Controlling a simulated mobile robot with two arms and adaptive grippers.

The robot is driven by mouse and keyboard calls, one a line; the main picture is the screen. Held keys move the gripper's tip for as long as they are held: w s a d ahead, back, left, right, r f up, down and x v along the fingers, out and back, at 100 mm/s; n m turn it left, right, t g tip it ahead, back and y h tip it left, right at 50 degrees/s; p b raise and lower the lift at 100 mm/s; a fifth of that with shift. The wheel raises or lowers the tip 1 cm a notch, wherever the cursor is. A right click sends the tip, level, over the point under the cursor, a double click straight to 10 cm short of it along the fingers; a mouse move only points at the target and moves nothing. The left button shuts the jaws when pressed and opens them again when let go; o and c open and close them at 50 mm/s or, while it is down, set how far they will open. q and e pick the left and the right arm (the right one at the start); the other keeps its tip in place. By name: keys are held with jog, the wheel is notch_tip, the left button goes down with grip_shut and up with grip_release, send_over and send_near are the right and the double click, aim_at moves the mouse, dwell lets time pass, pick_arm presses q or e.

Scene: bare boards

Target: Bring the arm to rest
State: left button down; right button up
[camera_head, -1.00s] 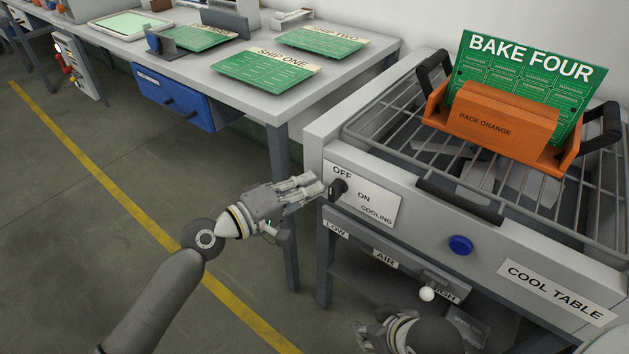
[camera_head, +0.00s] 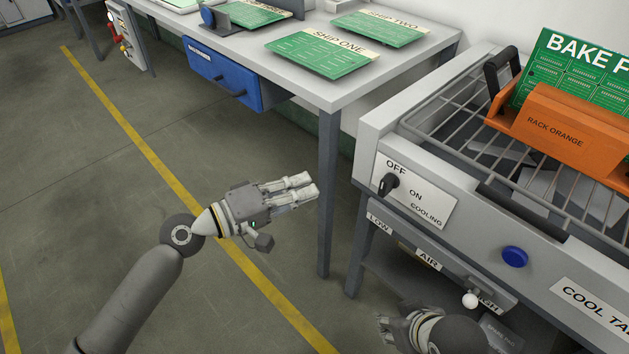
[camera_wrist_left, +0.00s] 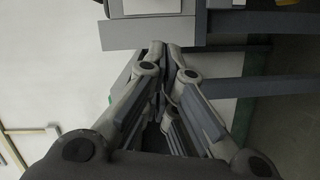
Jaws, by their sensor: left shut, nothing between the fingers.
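My left gripper (camera_head: 302,189) is in the middle of the head view, in the air over the floor, left of the cool table and apart from it. It is shut and empty. In the left wrist view its fingers (camera_wrist_left: 166,48) come together at the tips. The black knob (camera_head: 388,185) on the cool table's OFF/ON COOLING panel (camera_head: 423,207) is clear of my left fingers. My right gripper (camera_head: 385,328) shows low in the head view, below the cool table's front. Whether its fingers are open or shut is unclear.
The cool table (camera_head: 471,205) stands at the right, with an orange rack (camera_head: 560,128) holding a green board (camera_head: 571,82) on its wire top. A grey bench (camera_head: 315,85) with green boards and a blue drawer (camera_head: 224,80) stands behind. The floor (camera_head: 70,200) at left is clear.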

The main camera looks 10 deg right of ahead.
jog(key=shift+w+r, duration=0.15)
jog(key=shift+w, duration=0.25)
